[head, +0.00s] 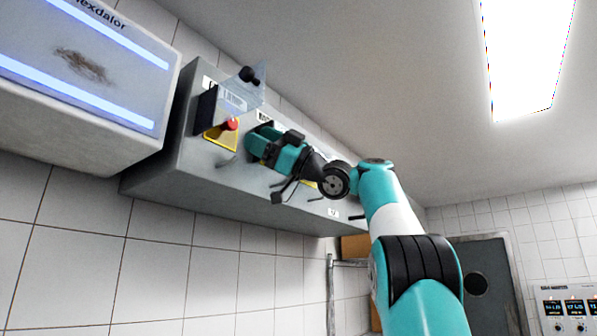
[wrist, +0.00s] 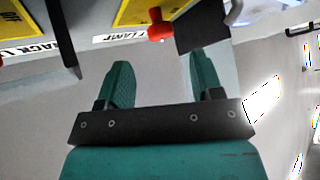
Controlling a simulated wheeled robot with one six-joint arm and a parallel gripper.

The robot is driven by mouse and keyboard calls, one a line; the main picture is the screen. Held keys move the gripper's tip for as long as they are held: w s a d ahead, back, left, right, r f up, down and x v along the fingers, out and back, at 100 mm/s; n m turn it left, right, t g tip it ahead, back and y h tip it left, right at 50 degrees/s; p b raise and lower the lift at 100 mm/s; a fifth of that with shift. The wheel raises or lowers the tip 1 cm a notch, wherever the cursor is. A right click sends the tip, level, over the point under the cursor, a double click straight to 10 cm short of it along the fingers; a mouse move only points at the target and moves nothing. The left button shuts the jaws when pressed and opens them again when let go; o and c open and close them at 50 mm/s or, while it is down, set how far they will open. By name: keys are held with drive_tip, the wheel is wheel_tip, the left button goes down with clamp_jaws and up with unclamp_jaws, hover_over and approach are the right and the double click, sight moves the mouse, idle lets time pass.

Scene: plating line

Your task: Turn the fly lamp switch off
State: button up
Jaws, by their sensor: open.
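The fly lamp switch is a red-tipped switch (head: 231,124) on a yellow plate at the left end of the grey wall box. A label reading LAMP (wrist: 118,37) is beside it in the wrist view, where the red tip (wrist: 159,25) lies beyond the fingertips, roughly between them. A clear flap (head: 240,88) with a black knob stands out above the switch. My gripper (head: 258,138) is just right of the switch. In the wrist view my gripper (wrist: 162,75) is open, with nothing between its teal fingers. Contact with the switch is not visible.
The grey box (head: 165,162) carries other levers with yellow plates, partly hidden by my arm. The fly lamp (head: 85,65) with lit blue tubes hangs at left. A dark panel (wrist: 202,32) is beside the red tip.

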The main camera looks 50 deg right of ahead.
drive_tip(key=b+v, duration=0.4)
drive_tip(key=v, duration=0.7)
